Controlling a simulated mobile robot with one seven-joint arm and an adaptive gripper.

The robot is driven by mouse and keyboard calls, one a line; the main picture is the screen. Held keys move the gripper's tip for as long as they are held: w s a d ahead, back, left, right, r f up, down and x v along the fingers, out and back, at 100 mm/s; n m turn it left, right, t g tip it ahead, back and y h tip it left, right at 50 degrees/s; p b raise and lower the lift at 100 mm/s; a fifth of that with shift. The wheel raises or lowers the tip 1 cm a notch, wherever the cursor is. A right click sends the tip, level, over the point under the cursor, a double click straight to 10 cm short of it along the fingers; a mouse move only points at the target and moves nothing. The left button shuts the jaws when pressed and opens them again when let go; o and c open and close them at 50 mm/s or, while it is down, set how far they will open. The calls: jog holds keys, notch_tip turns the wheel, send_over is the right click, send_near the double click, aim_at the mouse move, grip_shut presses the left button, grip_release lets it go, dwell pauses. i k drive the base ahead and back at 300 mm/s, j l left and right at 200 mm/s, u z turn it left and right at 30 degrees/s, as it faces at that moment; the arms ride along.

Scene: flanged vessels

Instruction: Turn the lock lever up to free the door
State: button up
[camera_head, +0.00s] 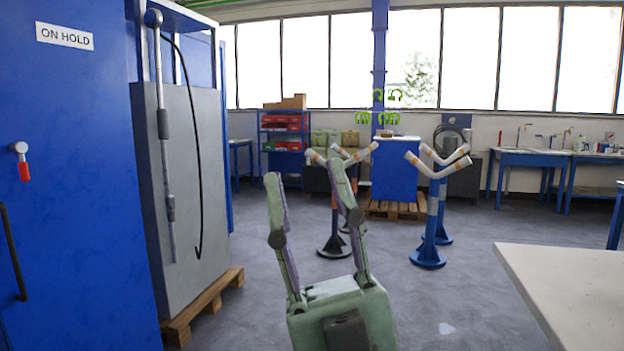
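A blue door (80,200) fills the left side, with a white sign reading "ON HOLD" (64,36) near its top. The lock lever (22,162) sits at the far left of the door. It has a pale round pivot at the top and a red grip hanging down. A dark vertical bar handle (13,252) is below it. My gripper (307,178) is at the lower centre, pointing up in the picture. Its two fingers are spread apart with nothing between them. It is well to the right of the lever and touches nothing visible.
A grey cabinet (190,185) with a pole and black hose stands on a wooden pallet (205,308) beside the door. Blue and orange stands with Y-shaped tops (437,205) are behind my gripper. A white tabletop (575,290) is at right. Grey floor between is clear.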

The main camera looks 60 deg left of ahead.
aim_at(23, 165)
jog(key=u, duration=1.15)
